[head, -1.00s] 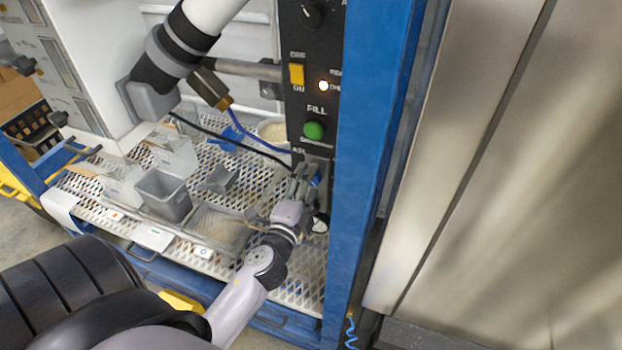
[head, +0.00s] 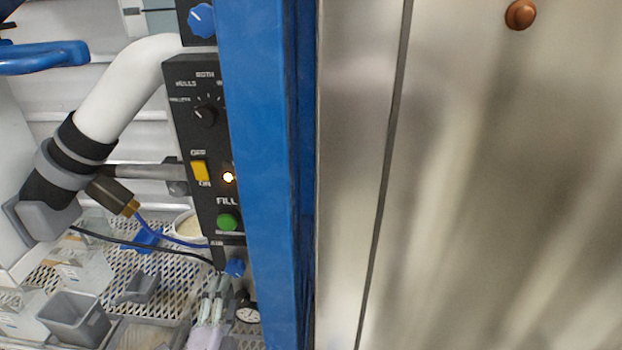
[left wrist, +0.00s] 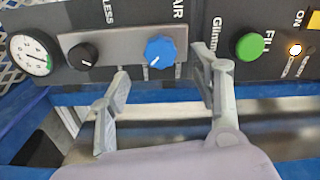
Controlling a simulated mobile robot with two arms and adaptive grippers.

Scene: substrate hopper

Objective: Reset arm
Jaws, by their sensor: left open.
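My left gripper (head: 214,300) is at the bottom of the head view, close to the lower end of the black control panel (head: 197,140). In the left wrist view its two fingers (left wrist: 165,88) are apart and empty. The blue air knob (left wrist: 160,52) shows between and beyond the fingertips; I cannot tell whether a finger touches it. The same knob shows small in the head view (head: 235,267), just past the fingertips. My right gripper is in neither view.
A green fill button (head: 228,221), a yellow switch (head: 200,171) and a pressure gauge (head: 247,314) are close by. A blue post (head: 262,180) stands right of the panel. A grey bin (head: 75,318) and a scoop (head: 140,287) sit on the perforated shelf.

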